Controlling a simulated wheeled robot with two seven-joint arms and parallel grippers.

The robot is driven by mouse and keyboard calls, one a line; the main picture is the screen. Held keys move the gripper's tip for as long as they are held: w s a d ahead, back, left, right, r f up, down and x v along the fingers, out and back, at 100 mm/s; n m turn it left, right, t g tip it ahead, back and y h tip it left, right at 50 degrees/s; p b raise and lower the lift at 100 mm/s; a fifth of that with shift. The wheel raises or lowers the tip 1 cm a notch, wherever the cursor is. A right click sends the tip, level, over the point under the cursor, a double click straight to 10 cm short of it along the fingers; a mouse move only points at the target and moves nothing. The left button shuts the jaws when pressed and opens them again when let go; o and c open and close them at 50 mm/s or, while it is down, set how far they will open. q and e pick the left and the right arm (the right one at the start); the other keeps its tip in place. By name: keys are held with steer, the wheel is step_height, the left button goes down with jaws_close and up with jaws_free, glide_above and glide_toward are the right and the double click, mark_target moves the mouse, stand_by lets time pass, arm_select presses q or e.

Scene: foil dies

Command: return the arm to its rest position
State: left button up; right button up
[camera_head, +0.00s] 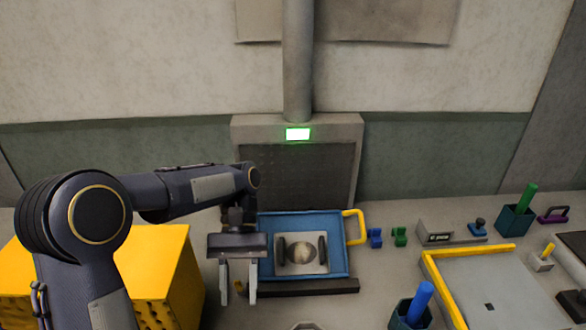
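My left arm comes in from the left, and its gripper (238,296) points down at the left of the blue tray. My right gripper is not in view.
The blue tray (264,222) with a yellow handle (354,227) holds a metal piece (301,253). A yellow block (175,265) stands at left. Blue (375,238) and green (399,236) pieces, a yellow-edged plate (495,290) and cups lie right.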

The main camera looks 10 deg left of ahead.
arm_select(q)
steer(key=s+a+t+h, duration=0.1)
steer(key=s+a+t, duration=0.3)
steer(key=s+t, duration=0.7)
steer(key=t, duration=0.4)
steer(key=shift+s+m+h, duration=0.35)
steer(key=shift+m+h, duration=0.05)
